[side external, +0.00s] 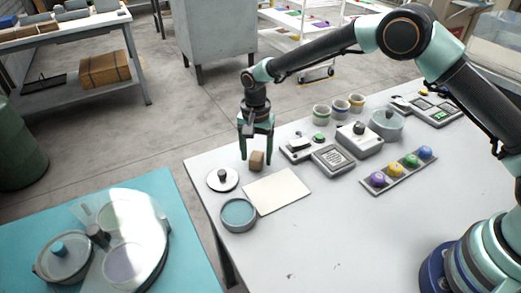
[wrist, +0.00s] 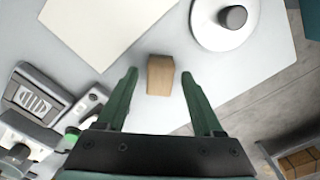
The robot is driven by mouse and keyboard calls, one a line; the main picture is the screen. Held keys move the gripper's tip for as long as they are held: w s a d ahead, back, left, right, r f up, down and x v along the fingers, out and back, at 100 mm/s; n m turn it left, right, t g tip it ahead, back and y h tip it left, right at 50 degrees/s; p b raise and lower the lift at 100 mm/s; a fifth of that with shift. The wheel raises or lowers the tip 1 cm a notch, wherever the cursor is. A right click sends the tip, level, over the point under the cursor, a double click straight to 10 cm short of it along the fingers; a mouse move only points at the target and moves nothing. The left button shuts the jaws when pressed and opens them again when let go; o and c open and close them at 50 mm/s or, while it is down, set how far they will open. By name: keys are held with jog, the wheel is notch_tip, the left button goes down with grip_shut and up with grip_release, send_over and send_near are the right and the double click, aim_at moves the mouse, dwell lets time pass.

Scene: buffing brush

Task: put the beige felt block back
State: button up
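The beige felt block (side external: 257,160) is a small tan-brown block standing on the white table, just behind the cream sheet. My gripper (side external: 257,152) points down over it with its fingers parted, one on each side in the picture. In the wrist view the block (wrist: 160,76) shows between the two fingertips (wrist: 158,74), with a narrow gap on both sides. The gripper is open and not closed on it. I cannot tell exactly how far the fingertips are above the table.
A cream sheet (side external: 277,191) lies in front, with a white disc with a dark knob (side external: 222,178) to the left and a round teal-topped dish (side external: 238,213) nearer. Grey devices (side external: 333,158) and a tray of coloured knobs (side external: 378,179) stand to the right. The table's near right is clear.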

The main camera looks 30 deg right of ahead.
aim_at(256, 156)
jog(key=s+d+r+n+t, duration=0.1)
jog(key=s+d+r, duration=0.15)
jog(key=r, duration=0.75)
jog(key=s+d+r+n, duration=0.1)
jog(key=d+r, duration=0.2)
jog(key=r, duration=0.7)
jog(key=s+d+r+n+t, duration=0.1)
jog(key=s+d+n+t, duration=0.1)
jog(key=s+d, duration=0.4)
jog(key=s+d+r+n+t, duration=0.2)
jog(key=s+d+n, duration=0.3)
jog(key=s, duration=0.7)
jog(key=shift+d+r+t, duration=0.2)
jog(key=shift+d+t, duration=0.1)
jog(key=shift+d, duration=0.45)
